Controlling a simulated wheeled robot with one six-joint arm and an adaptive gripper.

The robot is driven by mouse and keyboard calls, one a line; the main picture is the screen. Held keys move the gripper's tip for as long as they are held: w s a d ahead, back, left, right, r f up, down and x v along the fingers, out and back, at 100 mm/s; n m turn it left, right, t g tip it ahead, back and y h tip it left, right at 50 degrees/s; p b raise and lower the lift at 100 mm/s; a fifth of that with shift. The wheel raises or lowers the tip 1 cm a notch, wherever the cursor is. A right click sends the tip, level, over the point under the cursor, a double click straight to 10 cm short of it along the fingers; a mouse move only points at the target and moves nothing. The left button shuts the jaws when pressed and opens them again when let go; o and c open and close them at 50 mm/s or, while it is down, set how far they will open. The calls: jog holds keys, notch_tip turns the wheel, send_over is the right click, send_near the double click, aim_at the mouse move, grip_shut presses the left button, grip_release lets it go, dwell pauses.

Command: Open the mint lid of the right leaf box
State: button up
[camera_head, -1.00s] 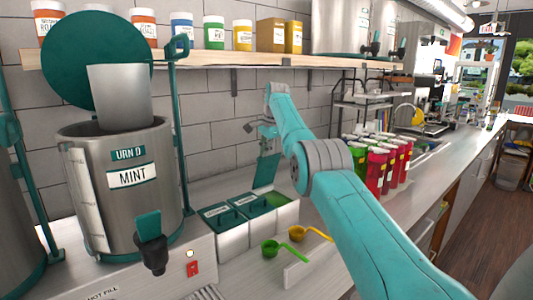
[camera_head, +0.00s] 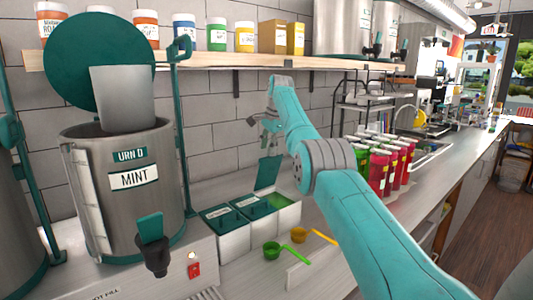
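The leaf boxes are white with teal lids and stand in a row on the counter, right of the urn. The left box (camera_head: 232,243) and middle box (camera_head: 262,228) have their lids shut. The right box (camera_head: 289,218) is open, with green contents showing. Its teal lid (camera_head: 268,172) stands raised, tilted up at the back edge. My gripper (camera_head: 266,127) is small in the view, above the raised lid and near the tiled wall.
A steel urn (camera_head: 115,215) labelled MINT stands at left. A green scoop (camera_head: 272,251) and a yellow scoop (camera_head: 299,235) lie in front of the boxes. Several red and green cups (camera_head: 380,170) stand to the right. A shelf (camera_head: 225,60) with jars runs above.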

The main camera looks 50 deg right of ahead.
jog(key=v, duration=0.9)
jog(key=shift+s, duration=0.1)
dwell(0.3)
